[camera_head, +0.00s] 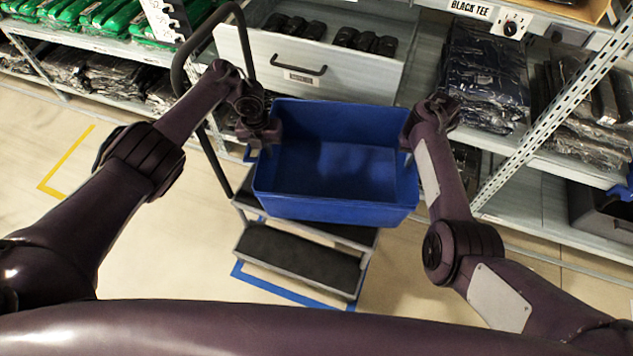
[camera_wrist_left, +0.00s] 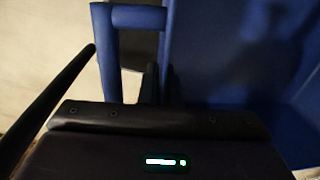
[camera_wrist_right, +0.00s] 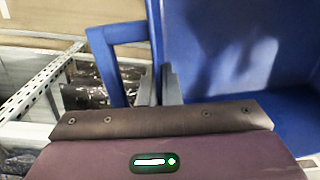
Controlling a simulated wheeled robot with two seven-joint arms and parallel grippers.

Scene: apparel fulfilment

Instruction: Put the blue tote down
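The blue tote (camera_head: 335,213) is empty and upright in the head view, between my two arms. It is over the top of a step stool (camera_head: 300,262); I cannot tell whether it touches the stool. My left gripper (camera_head: 266,146) is at the tote's left end, its fingers close together at the side handle (camera_wrist_left: 108,55). My right gripper (camera_head: 407,157) is at the right end, its fingers (camera_wrist_right: 160,88) close together at the other handle (camera_wrist_right: 103,62). Both look shut on the tote. The exact finger contact is partly hidden.
An open grey drawer (camera_head: 350,78) with black items is behind the tote. Shelves with bagged dark garments (camera_head: 487,85) stand at right, green bags (camera_head: 105,18) at upper left. The stool's dark handrail (camera_head: 213,165) rises beside my left arm. Floor at left is clear.

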